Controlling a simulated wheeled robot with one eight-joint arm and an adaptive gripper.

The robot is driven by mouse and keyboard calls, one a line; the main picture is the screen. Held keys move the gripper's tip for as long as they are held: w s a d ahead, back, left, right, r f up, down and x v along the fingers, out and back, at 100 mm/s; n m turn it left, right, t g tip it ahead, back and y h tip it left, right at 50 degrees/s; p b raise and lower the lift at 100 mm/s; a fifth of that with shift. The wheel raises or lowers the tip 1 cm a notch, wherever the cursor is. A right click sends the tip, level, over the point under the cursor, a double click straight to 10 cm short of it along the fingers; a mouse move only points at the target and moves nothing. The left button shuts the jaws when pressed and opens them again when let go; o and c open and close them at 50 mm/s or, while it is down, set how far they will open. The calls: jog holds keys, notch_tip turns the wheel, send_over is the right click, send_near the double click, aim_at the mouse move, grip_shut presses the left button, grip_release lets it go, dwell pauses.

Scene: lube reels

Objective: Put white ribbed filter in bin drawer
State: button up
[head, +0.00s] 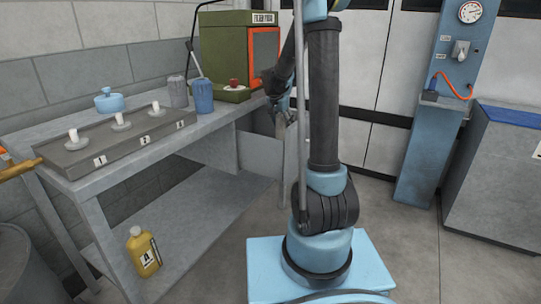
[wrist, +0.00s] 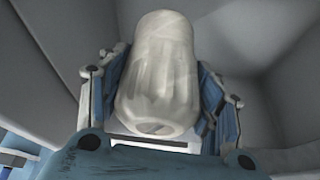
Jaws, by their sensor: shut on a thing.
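The white ribbed filter (wrist: 155,85) fills the middle of the wrist view, its ribbed body between the blue finger linkages of my gripper (wrist: 158,75). My gripper is shut on it. In the head view my gripper (head: 281,122) hangs low beyond the right end of the workbench, partly behind my arm, and the filter cannot be made out there. Plain grey surfaces (wrist: 265,50) surround the filter in the wrist view; I cannot tell whether they are the bin drawer's walls. A grey panel (head: 262,157) stands below my gripper in the head view.
The workbench (head: 220,128) carries a numbered rack (head: 120,140) with three white posts, a grey ribbed canister (head: 177,92), a blue one (head: 202,96), a light blue pot (head: 109,101) and a green cabinet (head: 225,50). A yellow bottle (head: 143,252) stands on the lower shelf.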

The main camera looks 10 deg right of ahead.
aim_at(280, 134)
jog(key=shift+s+a+f, duration=0.15)
jog(key=shift+a+f, duration=0.05)
jog(key=shift+f, duration=0.2)
jog(key=shift+s+a+f, duration=0.1)
jog(key=shift+a+f, duration=0.05)
jog(key=shift+f, duration=0.25)
jog(key=f, duration=0.4)
jog(key=shift+d+f, duration=0.25)
jog(key=shift+f, duration=2.45)
jog(key=o, duration=1.6)
jog(key=shift+c, duration=0.2)
jog(key=shift+r, duration=0.1)
jog(key=v, duration=1)
jog(key=shift+a+r, duration=0.15)
jog(key=shift+r, duration=0.05)
jog(key=shift+s+a+r, duration=0.15)
jog(key=shift+s+r, duration=0.1)
jog(key=shift+r, duration=0.35)
